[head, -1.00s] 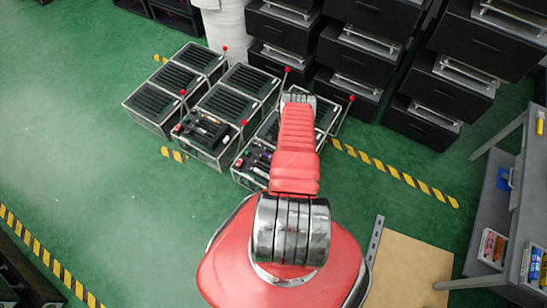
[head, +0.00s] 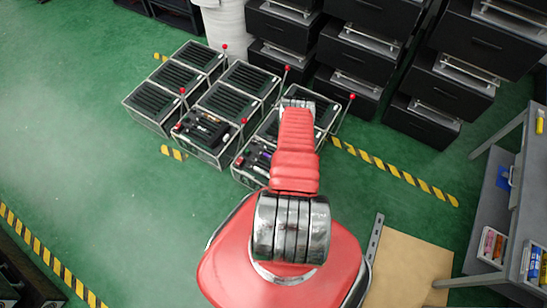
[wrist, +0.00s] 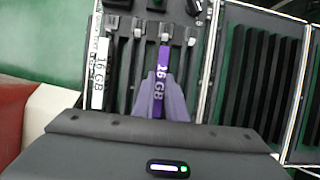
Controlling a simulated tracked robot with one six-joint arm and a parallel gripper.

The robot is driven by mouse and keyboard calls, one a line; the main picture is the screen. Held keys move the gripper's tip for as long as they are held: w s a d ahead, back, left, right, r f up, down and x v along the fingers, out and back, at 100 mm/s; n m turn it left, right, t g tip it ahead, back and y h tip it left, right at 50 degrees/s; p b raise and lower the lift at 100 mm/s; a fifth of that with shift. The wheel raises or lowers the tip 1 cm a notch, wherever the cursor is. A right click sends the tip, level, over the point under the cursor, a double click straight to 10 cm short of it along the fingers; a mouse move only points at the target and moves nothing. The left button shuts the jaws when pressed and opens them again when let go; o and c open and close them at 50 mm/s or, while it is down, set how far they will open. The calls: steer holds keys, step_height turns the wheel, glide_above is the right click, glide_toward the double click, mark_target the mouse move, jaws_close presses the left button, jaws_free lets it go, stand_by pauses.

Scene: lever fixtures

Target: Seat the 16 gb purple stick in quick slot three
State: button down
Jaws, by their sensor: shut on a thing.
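The purple stick (wrist: 160,82), marked 16 GB, stands out in the wrist view, lying lengthwise along a slot in the black slot unit (wrist: 124,70). My gripper (wrist: 163,103) is shut on its near part. Its far end is beside a row of small grey latches (wrist: 163,32). I cannot tell whether it is fully down in the slot, and no slot number is readable. A white 16 GB stick (wrist: 98,75) sits in a slot to the left. In the head view, my arm partly hides the slot unit (head: 252,165).
More ribbed black units (head: 235,103) stand close around, several with red-knobbed levers (head: 287,69). Black drawer cabinets (head: 365,55) stand behind. A grey shelf (head: 510,195) is at the right. Green floor (head: 90,150) is clear at the left.

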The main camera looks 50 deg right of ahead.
steer(key=shift+f, duration=0.25)
steer(key=c, duration=1.7)
jaws_free()
steer(key=shift+v, duration=6.85)
steer(key=shift+a, duration=0.1)
